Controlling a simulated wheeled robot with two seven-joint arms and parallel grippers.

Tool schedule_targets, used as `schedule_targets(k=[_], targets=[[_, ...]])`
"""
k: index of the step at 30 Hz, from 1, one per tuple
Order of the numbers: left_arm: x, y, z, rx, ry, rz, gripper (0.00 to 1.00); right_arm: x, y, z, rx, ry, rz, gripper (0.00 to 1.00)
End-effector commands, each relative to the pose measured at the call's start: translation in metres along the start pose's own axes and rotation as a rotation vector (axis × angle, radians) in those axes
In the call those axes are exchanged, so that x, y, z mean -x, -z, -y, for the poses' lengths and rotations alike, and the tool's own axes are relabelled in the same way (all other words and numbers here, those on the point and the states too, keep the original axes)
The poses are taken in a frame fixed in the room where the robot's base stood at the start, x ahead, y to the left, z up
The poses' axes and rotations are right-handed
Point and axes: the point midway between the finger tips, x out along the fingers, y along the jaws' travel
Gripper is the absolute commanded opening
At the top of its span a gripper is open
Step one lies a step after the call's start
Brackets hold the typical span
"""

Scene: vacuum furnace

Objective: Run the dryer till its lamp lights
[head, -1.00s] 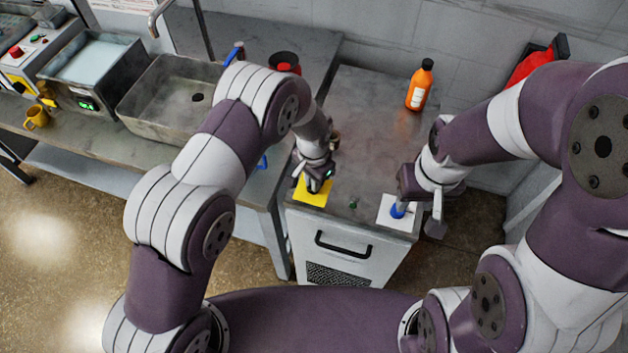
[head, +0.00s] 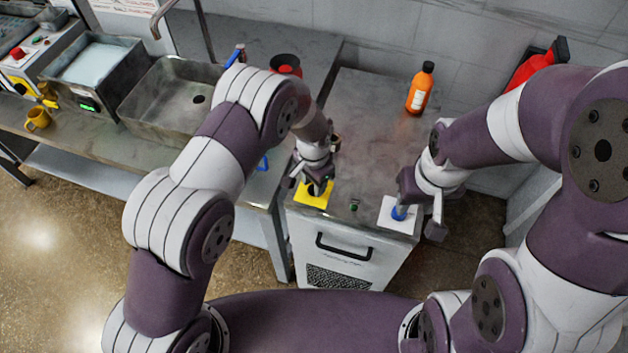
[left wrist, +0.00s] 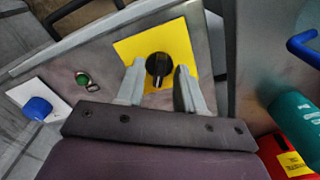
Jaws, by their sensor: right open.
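The metal-topped cabinet (head: 345,255) in front of me carries a yellow plate (head: 312,200) with a black knob, a small green lamp (head: 354,206) and a white plate (head: 388,216) with a blue knob (head: 399,212). In the left wrist view, my left gripper (left wrist: 160,88) is open, its fingers apart at the near side of the black knob (left wrist: 158,65). The green lamp (left wrist: 82,79) looks dark green; I cannot tell whether it is lit. My right gripper (head: 420,212) is open at the blue knob, which it partly hides.
An orange bottle (head: 420,88) stands at the back of the cabinet top. A sink (head: 172,98) and a yellow mug (head: 37,118) are on the left bench. A red object (head: 540,66) is at the back right. In the left wrist view, a teal cylinder (left wrist: 297,122) is at the right.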

Motion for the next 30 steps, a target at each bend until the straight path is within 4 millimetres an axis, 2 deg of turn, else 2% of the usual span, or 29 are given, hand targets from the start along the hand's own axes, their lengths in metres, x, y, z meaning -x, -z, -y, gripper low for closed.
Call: schedule_targets(k=[5,8,15,21,24,30], targets=[[0.004,0.000,0.000,0.000,0.000,-0.001,0.37,-0.002,0.000,0.000,0.000,0.000,0.000,0.43],[0.017,0.001,0.000,0.001,0.001,-0.004,0.37,-0.007,-0.001,0.000,0.000,0.000,0.000,0.43],[0.080,0.000,0.000,0.001,0.002,-0.006,0.37,-0.024,-0.003,0.000,0.000,0.000,0.000,0.43],[0.118,-0.001,0.000,0.000,0.001,-0.003,0.37,-0.029,-0.004,0.000,0.000,0.000,0.000,0.43],[0.126,-0.002,0.000,0.000,0.000,-0.001,0.37,-0.030,-0.004,0.000,0.000,0.000,0.000,0.43],[0.128,-0.002,0.000,0.000,0.000,-0.001,0.37,-0.029,-0.003,0.000,0.000,0.000,0.000,0.43]])
